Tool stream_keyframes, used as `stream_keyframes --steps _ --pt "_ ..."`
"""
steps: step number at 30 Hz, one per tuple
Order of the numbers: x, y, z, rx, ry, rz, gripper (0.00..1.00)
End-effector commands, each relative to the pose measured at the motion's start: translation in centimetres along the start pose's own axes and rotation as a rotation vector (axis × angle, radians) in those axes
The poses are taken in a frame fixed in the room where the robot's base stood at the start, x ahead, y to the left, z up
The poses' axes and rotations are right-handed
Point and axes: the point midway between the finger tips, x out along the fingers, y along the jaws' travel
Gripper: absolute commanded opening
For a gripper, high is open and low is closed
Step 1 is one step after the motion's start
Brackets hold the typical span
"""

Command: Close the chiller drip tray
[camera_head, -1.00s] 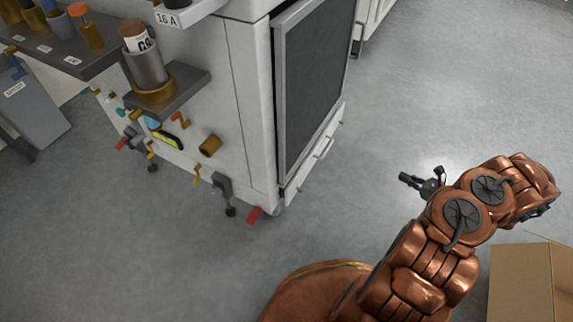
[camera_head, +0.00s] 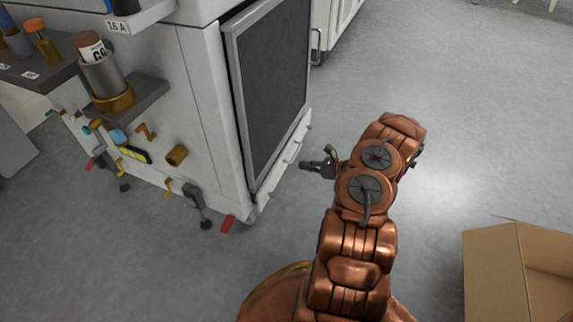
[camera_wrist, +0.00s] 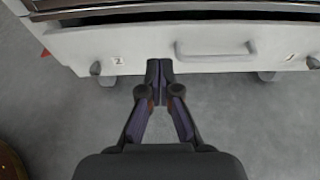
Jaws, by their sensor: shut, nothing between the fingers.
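The chiller drip tray is a white drawer with a bar handle, low under the dark door panel of the white machine (camera_head: 205,110). Its front (camera_head: 279,170) shows in the head view, and also fills the upper part of the wrist view (camera_wrist: 110,45). A dark gap shows above the tray front in the wrist view, so it seems to stand out a little. My gripper (camera_head: 304,165) is shut and empty, just in front of the tray. In the wrist view its fingertips (camera_wrist: 160,66) overlap the front's lower edge, left of the handle (camera_wrist: 213,50); I cannot tell whether they touch.
An open cardboard box (camera_head: 495,275) stands at the lower right. A shelf with a cup (camera_head: 103,82) juts from the machine's left side, above several small fittings.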

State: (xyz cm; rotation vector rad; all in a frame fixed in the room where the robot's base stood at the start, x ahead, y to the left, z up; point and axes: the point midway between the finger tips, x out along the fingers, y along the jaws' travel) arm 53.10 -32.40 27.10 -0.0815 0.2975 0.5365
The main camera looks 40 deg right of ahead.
Motion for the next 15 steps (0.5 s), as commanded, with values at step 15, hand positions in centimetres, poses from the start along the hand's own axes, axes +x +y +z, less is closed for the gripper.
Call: stream_keyframes --steps 15 --pt "6.9 0.0 1.0 -0.002 -0.001 0.002 0.00"
